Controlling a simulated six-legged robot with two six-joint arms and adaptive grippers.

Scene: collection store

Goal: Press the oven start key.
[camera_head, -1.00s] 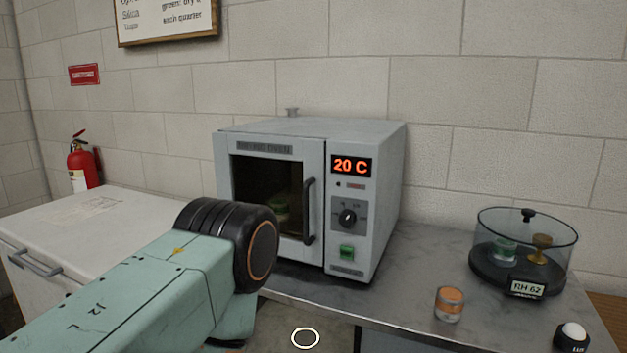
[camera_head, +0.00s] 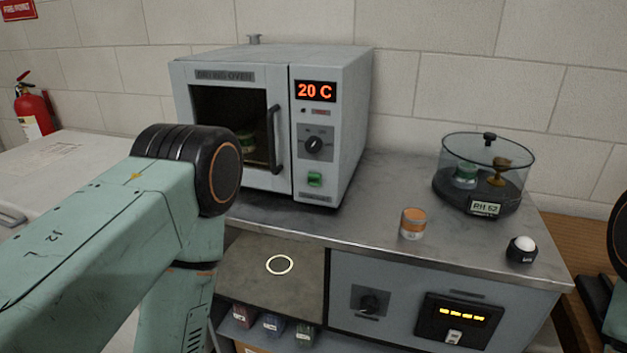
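The grey drying oven (camera_head: 330,175) stands on the bench with its door shut. Its display (camera_head: 315,91) reads 20 C in red-orange. Below the display are a small indicator and a dark rotary knob (camera_head: 314,145). A green key (camera_head: 315,179) sits under the knob, and I take it to be the start key. Through the door window a greenish item (camera_head: 246,141) shows dimly inside. My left arm stands at the left, in front of the oven's left side, and its gripper is out of the picture. Part of my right arm shows at the right edge; its gripper is not seen.
An orange-banded jar (camera_head: 413,223), a white-domed puck (camera_head: 521,249) and a glass desiccator (camera_head: 484,175) stand on the bench right of the oven. The bench (camera_head: 390,190) is clear before the key. A fire extinguisher (camera_head: 34,110) is at far left.

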